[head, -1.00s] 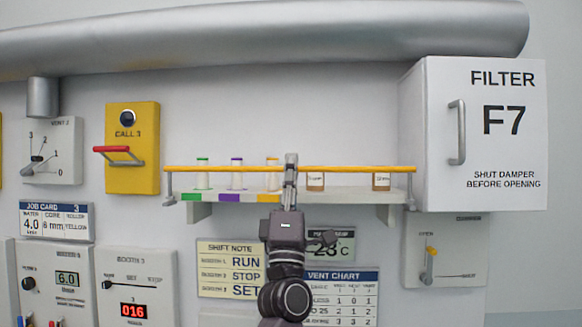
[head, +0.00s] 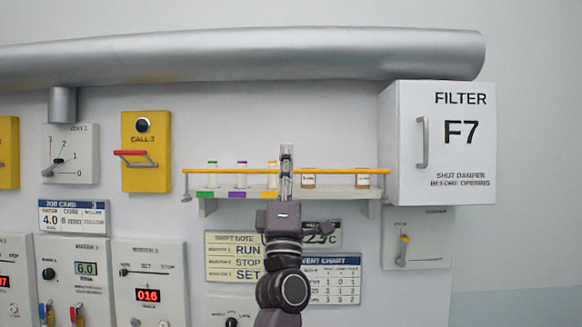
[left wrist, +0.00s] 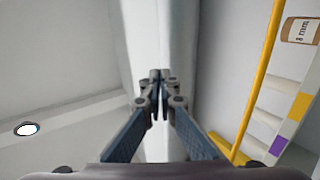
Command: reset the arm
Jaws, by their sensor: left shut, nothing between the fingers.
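My left gripper (head: 286,150) points up in front of the shelf and the yellow rail (head: 220,171), with its fingers together and empty. In the left wrist view, its closed fingertips (left wrist: 160,76) show against a pale wall, and the yellow rail (left wrist: 262,85) runs at the right, clear of the fingers. The yellow CALL 3 box (head: 146,180) is on the wall left of the gripper. Its red-topped arm (head: 130,153) sticks out roughly level to the left, apart from my gripper. My right gripper is not seen.
The shelf (head: 340,192) holds several vials and brown jars behind the rail. A large grey duct (head: 250,55) runs overhead. The FILTER F7 cabinet (head: 470,150) juts out at the right. Panels with knobs and displays fill the lower left. The far right wall is bare.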

